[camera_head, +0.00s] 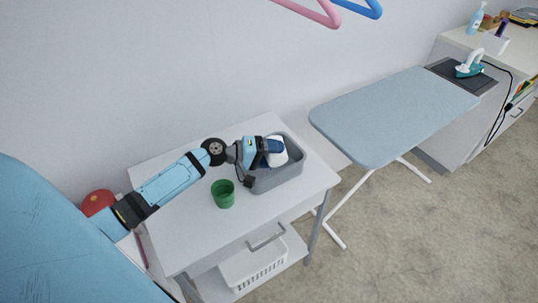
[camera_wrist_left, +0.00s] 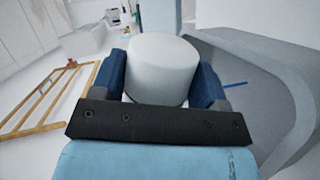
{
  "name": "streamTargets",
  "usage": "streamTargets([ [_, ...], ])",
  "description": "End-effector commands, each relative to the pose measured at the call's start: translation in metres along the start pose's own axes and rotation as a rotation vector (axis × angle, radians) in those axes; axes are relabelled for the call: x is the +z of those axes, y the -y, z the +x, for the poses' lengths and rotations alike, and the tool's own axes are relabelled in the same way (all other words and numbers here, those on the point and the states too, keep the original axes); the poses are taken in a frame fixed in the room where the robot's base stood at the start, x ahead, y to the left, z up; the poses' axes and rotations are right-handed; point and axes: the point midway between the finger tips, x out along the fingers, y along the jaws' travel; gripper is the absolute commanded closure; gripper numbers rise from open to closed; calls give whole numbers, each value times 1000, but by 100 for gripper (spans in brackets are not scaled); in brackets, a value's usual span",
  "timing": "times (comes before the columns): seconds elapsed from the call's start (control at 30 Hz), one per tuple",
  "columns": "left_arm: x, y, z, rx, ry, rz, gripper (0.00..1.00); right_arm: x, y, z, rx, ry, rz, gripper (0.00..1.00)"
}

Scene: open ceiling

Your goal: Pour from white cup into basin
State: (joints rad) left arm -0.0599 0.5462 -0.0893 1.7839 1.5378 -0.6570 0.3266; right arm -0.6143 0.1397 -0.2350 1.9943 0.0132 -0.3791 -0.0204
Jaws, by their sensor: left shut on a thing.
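My left gripper (camera_head: 272,150) is shut on the white cup (camera_head: 289,150), over the grey basin (camera_head: 278,178) on the white table. In the left wrist view the white cup (camera_wrist_left: 162,66) sits between the two blue fingers of the gripper (camera_wrist_left: 162,80). The cup looks tipped over in the head view; its opening and contents are hidden. The basin's grey wall (camera_wrist_left: 275,75) shows at the right of the left wrist view. My right gripper is in neither view.
A green cup (camera_head: 223,194) stands on the white table (camera_head: 190,228), left of the basin. A blue ironing board (camera_head: 390,115) is to the right. A white basket (camera_head: 252,265) sits on the shelf below. Hangers (camera_head: 320,12) hang at the top.

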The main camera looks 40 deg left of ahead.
Motion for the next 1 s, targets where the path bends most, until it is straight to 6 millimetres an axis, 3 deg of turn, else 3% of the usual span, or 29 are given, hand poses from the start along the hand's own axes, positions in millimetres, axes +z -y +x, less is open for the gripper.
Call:
streamTargets([
  [1.0,-8,2,-1,18,26,-107,57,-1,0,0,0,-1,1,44],
])
